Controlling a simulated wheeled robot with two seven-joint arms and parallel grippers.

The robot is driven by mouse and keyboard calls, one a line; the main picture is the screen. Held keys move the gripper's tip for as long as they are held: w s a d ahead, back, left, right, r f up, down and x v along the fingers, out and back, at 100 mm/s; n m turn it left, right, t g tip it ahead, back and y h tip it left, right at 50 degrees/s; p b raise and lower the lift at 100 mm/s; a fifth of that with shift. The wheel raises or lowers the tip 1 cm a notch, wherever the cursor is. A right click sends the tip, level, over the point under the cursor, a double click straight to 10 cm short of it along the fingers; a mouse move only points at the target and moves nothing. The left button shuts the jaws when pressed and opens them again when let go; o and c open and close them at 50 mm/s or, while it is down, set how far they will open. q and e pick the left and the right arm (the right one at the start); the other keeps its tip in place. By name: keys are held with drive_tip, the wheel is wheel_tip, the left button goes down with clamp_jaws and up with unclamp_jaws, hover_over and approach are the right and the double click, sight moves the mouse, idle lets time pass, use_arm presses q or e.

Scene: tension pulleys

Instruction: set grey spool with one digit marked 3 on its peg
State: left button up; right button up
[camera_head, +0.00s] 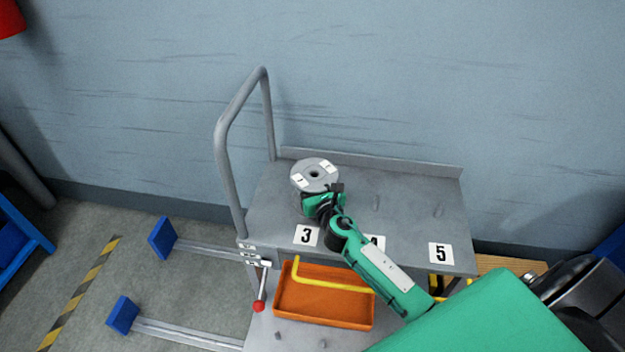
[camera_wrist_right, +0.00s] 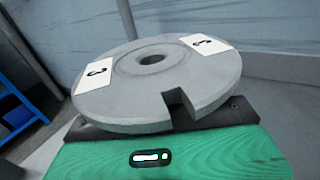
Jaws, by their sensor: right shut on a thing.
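The grey spool (camera_head: 308,182) is a thick disc with a dark centre hole and two white labels. In the right wrist view the spool (camera_wrist_right: 125,85) shows a 3 on each label and a square notch in its near rim. My right gripper (camera_head: 322,192) is shut on the spool's near edge. The spool is over the rear left of the grey cart top (camera_head: 400,228), above and behind the card marked 3 (camera_head: 306,236). No peg shows in its hole, and the peg for 3 is hidden. I cannot tell the spool's height. My left gripper is out of view.
Bare pegs stand at the middle (camera_head: 376,202) and right (camera_head: 437,210) of the cart top. A card marked 5 (camera_head: 440,253) lies at right; my arm partly covers the middle card. A cart handle (camera_head: 221,165) rises at left. An orange tray (camera_head: 323,317) sits below.

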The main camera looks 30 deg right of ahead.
idle(0.3)
drive_tip(key=o, duration=1.5)
drive_tip(key=shift+f, duration=0.1)
drive_tip(key=shift+c, duration=0.2)
drive_tip(key=shift+s, duration=0.1)
drive_tip(key=s, duration=0.4)
drive_tip(key=s+a, duration=0.1)
drive_tip(key=s, duration=0.8)
drive_tip(key=shift+s+a, duration=0.3)
drive_tip(key=shift+a, duration=0.05)
